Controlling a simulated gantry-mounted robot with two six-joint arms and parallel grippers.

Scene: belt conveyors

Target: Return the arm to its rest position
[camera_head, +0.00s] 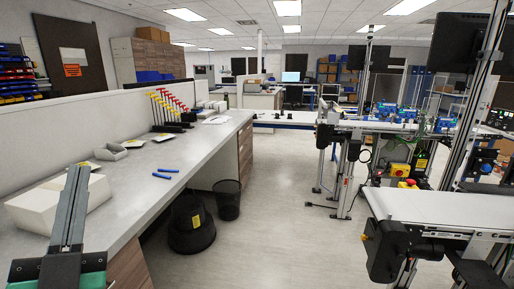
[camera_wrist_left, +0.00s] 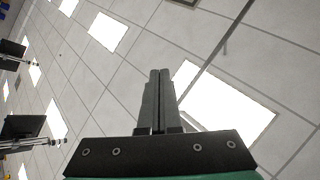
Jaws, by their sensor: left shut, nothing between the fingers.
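My left gripper (camera_head: 78,172) is at the lower left of the head view, with its fingers pointing up over the left workbench. Its two dark fingers are closed together with nothing between them. My right gripper does not show in either view.
The workbench (camera_head: 205,150) carries a white box (camera_head: 40,207), blue tools (camera_head: 166,172) and a rack of red and yellow handles (camera_head: 172,108). Black bins (camera_head: 228,200) stand beside it. A conveyor (camera_head: 430,207) is on the right. The floor (camera_head: 285,190) between is clear.

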